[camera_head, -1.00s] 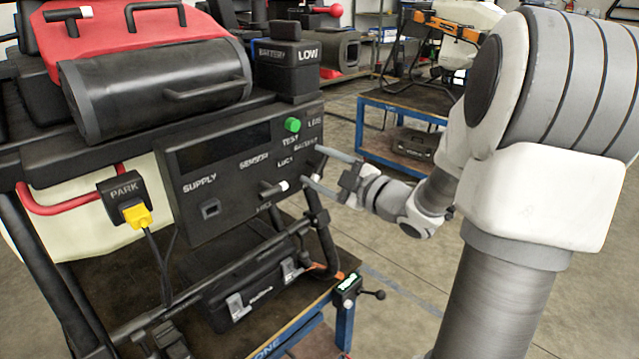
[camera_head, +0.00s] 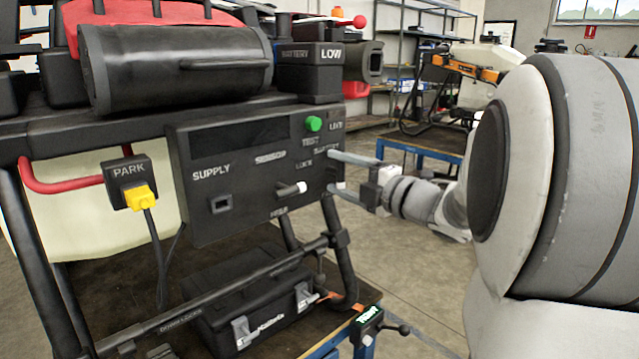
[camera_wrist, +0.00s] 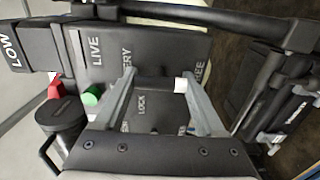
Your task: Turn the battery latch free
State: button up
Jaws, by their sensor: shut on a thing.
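The battery latch (camera_wrist: 181,85), a black bar with a white end, lies between my fingertips in the wrist view, beside the words LOCK and FREE. My gripper (camera_wrist: 160,88) has its two fingers either side of it, the right one against the white end. In the head view my gripper (camera_head: 332,172) reaches the panel's right edge from the right, and the latch between the fingers is hard to make out. The black panel (camera_head: 240,220) bears the words SUPPLY, SENSOR and LOCK.
A green button (camera_head: 314,124) sits above my fingers. A yellow plug (camera_head: 140,198) with a dark cable is at the PARK socket (camera_head: 128,172). A black case (camera_head: 240,300) lies below the panel. A blue-framed table (camera_head: 425,153) stands behind my arm.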

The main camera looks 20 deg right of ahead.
dwell(0.5)
jog(key=o, duration=1.3)
jog(key=p+v, duration=0.2)
jog(key=v, duration=1.5)
jog(key=shift+s+d, duration=0.1)
jog(key=shift+s, duration=0.1)
